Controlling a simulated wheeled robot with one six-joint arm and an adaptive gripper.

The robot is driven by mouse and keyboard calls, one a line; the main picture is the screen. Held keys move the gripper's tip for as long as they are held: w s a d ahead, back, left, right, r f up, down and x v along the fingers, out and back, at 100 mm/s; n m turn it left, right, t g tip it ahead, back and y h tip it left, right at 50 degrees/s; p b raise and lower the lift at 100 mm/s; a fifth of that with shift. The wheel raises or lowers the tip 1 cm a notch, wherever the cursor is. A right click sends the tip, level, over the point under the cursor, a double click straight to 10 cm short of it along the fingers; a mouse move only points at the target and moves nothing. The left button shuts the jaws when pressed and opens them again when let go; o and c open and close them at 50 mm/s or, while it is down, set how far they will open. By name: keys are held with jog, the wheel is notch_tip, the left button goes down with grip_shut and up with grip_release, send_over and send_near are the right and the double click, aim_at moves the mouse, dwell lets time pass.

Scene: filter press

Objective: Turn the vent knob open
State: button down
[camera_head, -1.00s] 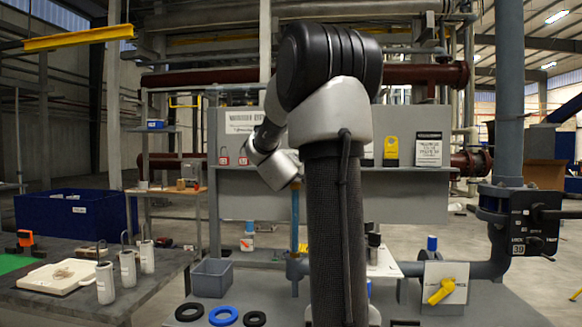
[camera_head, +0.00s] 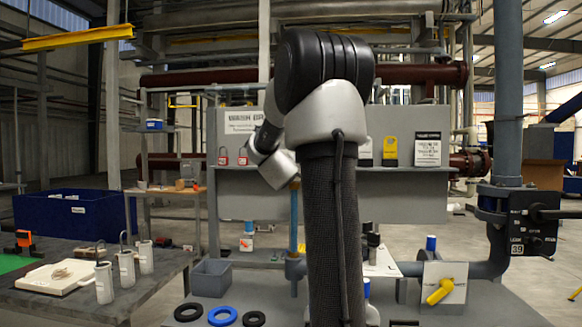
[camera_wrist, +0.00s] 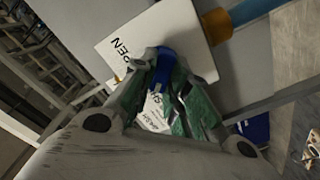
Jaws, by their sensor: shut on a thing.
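The vent knob (camera_wrist: 159,62) is blue and sits on a white plate (camera_wrist: 190,30) in the wrist view. The plate carries the printed word OPEN beside the knob, and more lettering is partly covered by the fingers. My gripper (camera_wrist: 163,75), with green finger pads, is shut on the knob, one finger on each side of it. The fingers hide part of the knob and plate, so its exact angle is hard to read. In the head view my arm stands in front, and I cannot make out the grip there.
A yellow lever (camera_head: 440,291) is on a white plate at the right, beside a dark control box (camera_head: 534,222). A grey bin (camera_head: 211,278) and several rings lie on the bench, including a blue ring (camera_head: 223,316). White cylinders (camera_head: 126,268) stand at the left.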

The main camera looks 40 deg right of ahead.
jog(key=shift+s+d+m, duration=0.1)
jog(key=shift+m, duration=2.85)
jog(key=shift+s+d+m, duration=0.1)
jog(key=shift+s+m, duration=0.05)
jog(key=shift+m, duration=2.75)
jog(key=shift+s+d+m, duration=0.1)
jog(key=shift+m, duration=2.85)
jog(key=shift+f, duration=0.1)
jog(key=c, duration=1.4)
grip_release()
jog(key=shift+a, duration=0.1)
